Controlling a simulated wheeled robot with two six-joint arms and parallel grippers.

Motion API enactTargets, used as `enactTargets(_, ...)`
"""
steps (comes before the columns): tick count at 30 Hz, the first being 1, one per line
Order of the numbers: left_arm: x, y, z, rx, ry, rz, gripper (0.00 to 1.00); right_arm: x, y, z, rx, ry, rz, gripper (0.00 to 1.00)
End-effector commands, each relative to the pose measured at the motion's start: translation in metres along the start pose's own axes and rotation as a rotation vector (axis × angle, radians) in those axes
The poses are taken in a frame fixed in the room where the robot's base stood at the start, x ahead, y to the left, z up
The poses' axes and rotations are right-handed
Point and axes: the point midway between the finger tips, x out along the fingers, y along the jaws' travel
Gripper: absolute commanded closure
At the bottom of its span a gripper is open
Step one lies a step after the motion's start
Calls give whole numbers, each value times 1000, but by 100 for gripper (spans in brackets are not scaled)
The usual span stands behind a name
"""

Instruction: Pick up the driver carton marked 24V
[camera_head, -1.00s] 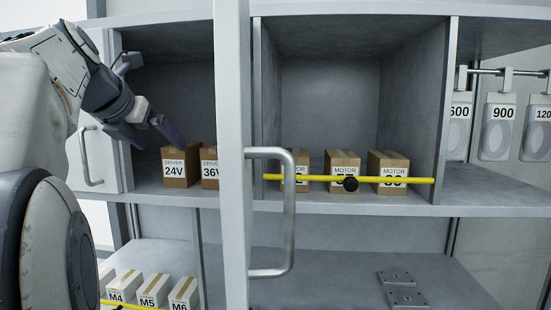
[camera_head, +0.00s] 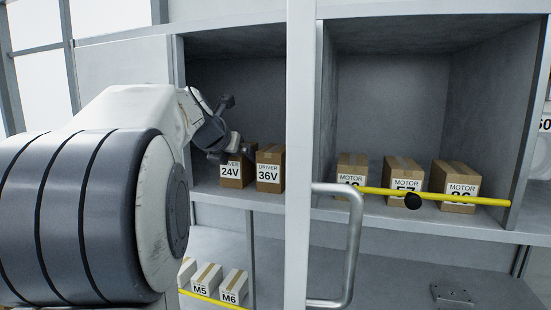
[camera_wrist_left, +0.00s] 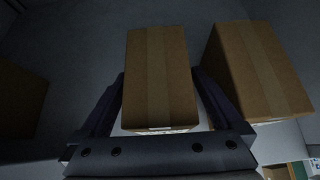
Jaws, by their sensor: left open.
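The driver carton marked 24V (camera_head: 231,175) is a brown box with a white label. It stands upright on the upper shelf, left of the 36V carton (camera_head: 270,171). My left gripper (camera_head: 234,147) is at its upper part, partly covering the label's top. In the left wrist view the open fingers (camera_wrist_left: 160,88) stand on both sides of a taped brown carton (camera_wrist_left: 158,65), which matches the 24V one. Whether the fingers touch it I cannot tell. My right gripper is out of view.
A second carton (camera_wrist_left: 257,70) stands close to the right finger, and a dark box (camera_wrist_left: 20,100) lies to the left. A cabinet door with a handle (camera_head: 350,245) stands in front. A yellow bar (camera_head: 440,196) crosses the motor cartons.

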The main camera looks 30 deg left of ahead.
Motion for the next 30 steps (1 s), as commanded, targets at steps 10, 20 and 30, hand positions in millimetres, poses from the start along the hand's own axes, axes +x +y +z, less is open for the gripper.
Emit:
enactTargets(10, 1, 1, 0, -1, -1, 2, 46, 0, 0, 0, 0, 0, 0, 0)
enactTargets(20, 0, 1, 1, 0, -4, 2, 100, 0, 0, 0, 0, 0, 0, 0)
enactTargets(30, -8, 1, 13, 2, -7, 3, 100, 4, 0, 0, 0, 0, 0, 0)
